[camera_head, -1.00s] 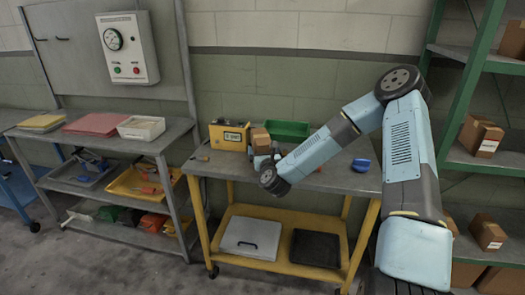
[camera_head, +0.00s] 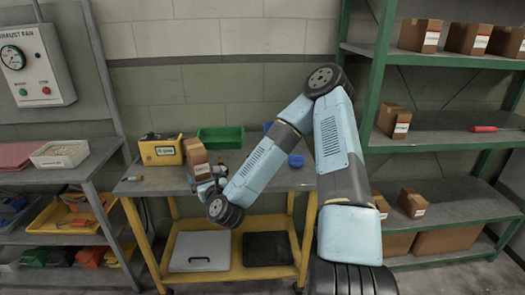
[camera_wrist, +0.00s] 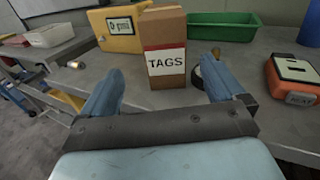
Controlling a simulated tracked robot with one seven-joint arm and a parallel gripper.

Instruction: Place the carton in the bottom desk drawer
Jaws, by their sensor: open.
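The carton is a small brown box with a red-and-white label reading TAGS (camera_wrist: 166,50). It also shows in the head view (camera_head: 196,157), at the top of the grey workbench, right of the yellow box. My gripper (camera_wrist: 163,76) is open, with a blue finger on each side of the carton's lower part in the wrist view and gaps visible on both sides. In the head view my gripper (camera_head: 207,184) is at the carton's lower front and hides its base. I cannot tell whether the fingers reach past its front face. No desk drawer shows.
The workbench (camera_head: 260,178) also holds a yellow box (camera_head: 160,151), a green bin (camera_head: 220,137) and a blue item (camera_head: 296,160). The wrist view shows an orange device (camera_wrist: 294,78) at right. Green shelving (camera_head: 450,122) with several cartons stands at right.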

